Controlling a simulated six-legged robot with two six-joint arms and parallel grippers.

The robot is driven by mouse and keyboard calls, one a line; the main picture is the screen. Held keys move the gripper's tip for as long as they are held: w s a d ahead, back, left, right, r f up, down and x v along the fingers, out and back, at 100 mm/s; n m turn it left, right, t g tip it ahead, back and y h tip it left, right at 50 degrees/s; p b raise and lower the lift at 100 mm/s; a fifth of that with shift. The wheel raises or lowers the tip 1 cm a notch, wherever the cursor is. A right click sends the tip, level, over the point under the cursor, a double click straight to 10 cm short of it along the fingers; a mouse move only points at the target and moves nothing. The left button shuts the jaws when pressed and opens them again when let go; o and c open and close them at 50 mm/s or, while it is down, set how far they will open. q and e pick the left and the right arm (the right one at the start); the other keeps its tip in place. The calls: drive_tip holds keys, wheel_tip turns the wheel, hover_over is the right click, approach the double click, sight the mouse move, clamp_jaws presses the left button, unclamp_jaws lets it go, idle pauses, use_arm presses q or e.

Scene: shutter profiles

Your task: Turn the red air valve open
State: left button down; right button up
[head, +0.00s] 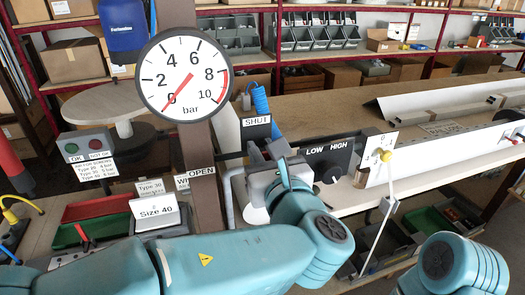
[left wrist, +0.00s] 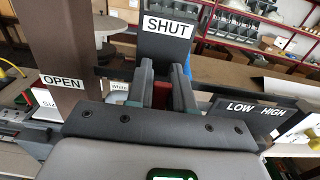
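My left gripper (head: 268,150) is in front of the dark SHUT plate (head: 256,127), beside the brown post. In the left wrist view its two grey fingers (left wrist: 161,75) stand apart, pointing at the SHUT plate (left wrist: 168,50). A small red part (left wrist: 161,97) shows low between the fingers; I cannot tell whether it is the valve lever or whether the fingers touch it. The OPEN label (head: 202,172) is left of the gripper. The round gauge (head: 184,75) on the post has its red needle at 0 bar. The valve body is hidden behind my gripper. My right gripper is not visible.
A LOW/HIGH knob box (head: 330,160) stands close to the right of the gripper. Beyond it is a white panel with a yellow knob (head: 385,156). A Size 40 sign (head: 157,211) and red and green bins (head: 95,213) are at the left. A long white profile (head: 450,100) lies on the bench.

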sight(237, 156)
use_arm(q)
drive_tip(key=a+n+b, duration=0.1)
drive_tip(key=n+b, duration=0.1)
drive_tip(key=b, duration=0.2)
drive_tip(key=a+f+n+b, duration=0.1)
drive_tip(key=n+b, duration=0.2)
drive_tip(key=b, duration=0.1)
drive_tip(key=s+a+f+n+b, duration=0.1)
drive_tip(key=n+b, duration=0.2)
drive_tip(key=b, duration=0.1)
drive_tip(key=shift+s+a+f, duration=0.1)
drive_tip(key=shift+a, duration=0.25)
drive_tip(key=shift+s+a+f+n+b, duration=0.1)
drive_tip(key=shift+a+f+n+b, duration=0.4)
drive_tip(key=shift+n+b, duration=1.45)
drive_tip(key=shift+s+a+f+n+b, duration=0.15)
drive_tip(key=shift+f+n+b, duration=1)
drive_tip(key=shift+b, duration=1.3)
drive_tip(key=shift+s+a+f+n+b, duration=0.1)
drive_tip(key=shift+a+f+n+b, duration=0.25)
drive_tip(key=shift+n+b, duration=1.7)
drive_tip(key=c, duration=1.1)
unclamp_jaws()
drive_tip(key=v, duration=1.2)
drive_tip(key=shift+r+b, duration=0.1)
drive_tip(key=shift+b, duration=0.2)
